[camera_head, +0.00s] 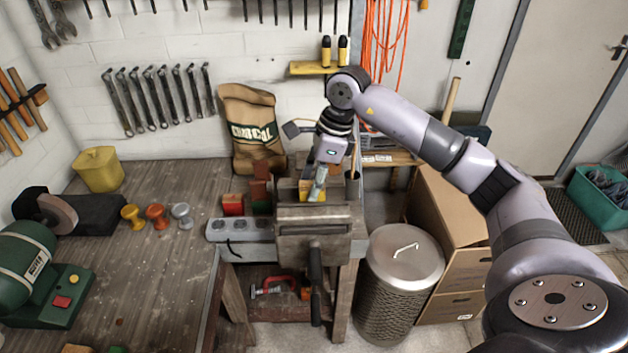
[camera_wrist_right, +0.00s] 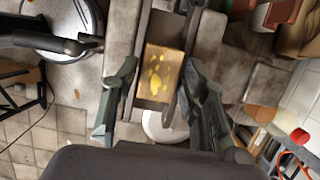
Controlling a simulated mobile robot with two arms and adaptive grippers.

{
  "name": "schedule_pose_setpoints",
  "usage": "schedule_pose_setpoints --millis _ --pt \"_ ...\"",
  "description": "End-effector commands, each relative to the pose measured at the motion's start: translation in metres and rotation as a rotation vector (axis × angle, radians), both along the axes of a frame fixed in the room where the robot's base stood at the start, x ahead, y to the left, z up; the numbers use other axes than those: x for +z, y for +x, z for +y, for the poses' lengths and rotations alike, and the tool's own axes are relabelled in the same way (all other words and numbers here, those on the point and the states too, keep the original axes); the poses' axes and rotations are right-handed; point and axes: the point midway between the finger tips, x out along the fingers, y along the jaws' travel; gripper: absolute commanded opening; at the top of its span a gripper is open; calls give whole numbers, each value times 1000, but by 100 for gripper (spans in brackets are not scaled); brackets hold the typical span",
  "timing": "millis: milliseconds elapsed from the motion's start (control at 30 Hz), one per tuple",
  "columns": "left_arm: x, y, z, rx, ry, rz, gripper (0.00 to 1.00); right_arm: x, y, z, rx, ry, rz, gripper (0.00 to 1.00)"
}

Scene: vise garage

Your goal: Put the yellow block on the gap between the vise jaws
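The grey vise (camera_head: 313,219) stands on the bench's right end. The yellow block (camera_head: 304,188) is at the top of the vise, beside the fingers of my right gripper (camera_head: 318,182). In the right wrist view, the block (camera_wrist_right: 160,75) has a worn, yellow-spotted face and lies at the gap between the grey jaws. The fingers of my right gripper (camera_wrist_right: 155,95) are spread on either side of it, with visible room on the left. I cannot tell how deep the block sits. My left gripper is not in view.
A red block (camera_head: 232,204) and a brown block stand left of the vise. A power strip (camera_head: 238,229) lies in front of them. A charcoal bag (camera_head: 252,130) stands behind. A metal bin (camera_head: 400,265) is on the right.

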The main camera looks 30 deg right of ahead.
Motion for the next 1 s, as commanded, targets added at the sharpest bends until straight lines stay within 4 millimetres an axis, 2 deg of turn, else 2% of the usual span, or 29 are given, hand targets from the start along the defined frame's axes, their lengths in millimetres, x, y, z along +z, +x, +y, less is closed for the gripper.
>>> schedule_pose_setpoints --millis 100,367,533,667,900,1000 --pt "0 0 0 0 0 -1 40 0 0 0 0 0 0 51" --pt "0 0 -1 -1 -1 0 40 0 0 0 0 0 0 51" --pt "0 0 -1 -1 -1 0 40 9 0 -2 -1 -1 -3 51" --pt "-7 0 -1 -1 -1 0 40 30 -3 -7 -2 0 -6 51" --pt "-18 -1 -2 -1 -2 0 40 81 -10 -19 -2 0 -7 51" --pt "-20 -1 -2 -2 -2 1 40 98 -13 -23 -2 0 -3 51"
